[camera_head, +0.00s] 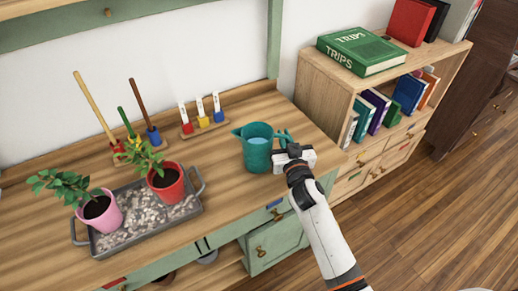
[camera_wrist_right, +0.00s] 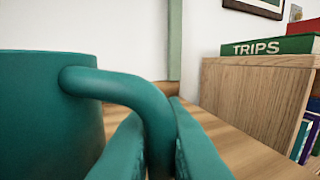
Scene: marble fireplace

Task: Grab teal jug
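The teal jug (camera_head: 257,157) stands upright on the wooden desk, with light blue showing inside its mouth. Its spout points left and its handle is on the right. My right gripper (camera_head: 287,140) is at the handle side. In the right wrist view the jug's body (camera_wrist_right: 45,115) fills the left edge, and its curved handle passes down between the two teal-looking fingers of my right gripper (camera_wrist_right: 158,150). The fingers lie close against both sides of the handle and look shut on it. The handle's lower end is hidden. My left gripper is not in view.
On the desk (camera_head: 225,220), a grey tray (camera_head: 135,240) with two potted plants stands left of the jug. Paint tools in holders (camera_head: 205,122) stand behind. A wooden bookshelf (camera_head: 325,95) with a green TRIPS book (camera_head: 360,52) is at the right.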

